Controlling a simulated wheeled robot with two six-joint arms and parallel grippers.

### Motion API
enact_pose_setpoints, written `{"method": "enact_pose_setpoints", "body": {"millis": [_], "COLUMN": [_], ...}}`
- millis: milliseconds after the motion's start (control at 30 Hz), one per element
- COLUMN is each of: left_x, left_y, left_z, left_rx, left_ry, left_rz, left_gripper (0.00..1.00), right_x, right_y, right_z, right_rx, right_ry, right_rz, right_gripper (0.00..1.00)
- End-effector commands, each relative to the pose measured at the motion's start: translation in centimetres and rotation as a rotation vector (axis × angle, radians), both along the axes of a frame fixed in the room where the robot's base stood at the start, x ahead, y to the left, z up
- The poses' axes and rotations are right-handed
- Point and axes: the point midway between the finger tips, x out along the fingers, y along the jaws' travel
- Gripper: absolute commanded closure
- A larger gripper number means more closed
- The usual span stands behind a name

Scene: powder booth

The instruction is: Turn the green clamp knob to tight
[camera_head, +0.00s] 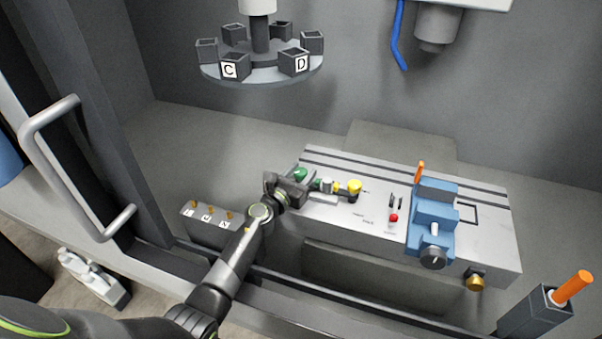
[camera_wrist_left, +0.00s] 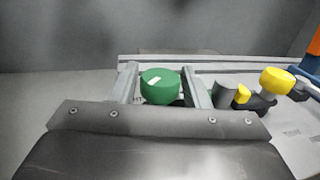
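The green clamp knob (camera_head: 300,173) shows at the left end of the grey machine table, partly hidden by my left gripper (camera_head: 291,187). In the left wrist view the green knob (camera_wrist_left: 160,86) is a round cap with a short white mark on its top, left of centre. It sits between the two fingers of my left gripper (camera_wrist_left: 163,82). The fingers stand apart, with a narrow gap showing on each side of the knob, so I see no firm grip. The knob's lower part is hidden by the gripper body. My right gripper is not in view.
A yellow knob (camera_head: 354,187) is close to the right of my left gripper. A blue vise (camera_head: 434,222) with an orange handle stands further right on the table (camera_head: 490,235). A small grey box with brass pegs (camera_head: 207,222) is at left. A round carousel (camera_head: 262,72) hangs above.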

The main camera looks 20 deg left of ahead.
Motion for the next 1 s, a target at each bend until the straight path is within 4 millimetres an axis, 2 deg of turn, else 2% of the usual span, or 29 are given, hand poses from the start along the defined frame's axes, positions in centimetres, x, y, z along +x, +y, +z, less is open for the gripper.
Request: {"method": "enact_pose_setpoints", "body": {"millis": [233, 367, 633, 1000], "left_x": [-0.2, -1.2, -6.0, -13.3], "left_y": [0.0, 0.3, 1.4, 3.2], "left_z": [0.0, 0.0, 0.1, -0.2], "left_rx": [0.000, -0.001, 0.000, 0.002], "left_ry": [0.000, 0.001, 0.002, 0.001], "left_rz": [0.000, 0.001, 0.001, 0.001], "left_gripper": [0.57, 0.57, 0.57, 0.57], "right_x": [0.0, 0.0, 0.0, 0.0], "right_y": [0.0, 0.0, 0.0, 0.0], "right_z": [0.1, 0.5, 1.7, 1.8], "right_rx": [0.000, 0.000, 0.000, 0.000], "right_ry": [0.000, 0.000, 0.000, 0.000], "right_rz": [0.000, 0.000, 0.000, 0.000], "right_gripper": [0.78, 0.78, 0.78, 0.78]}}
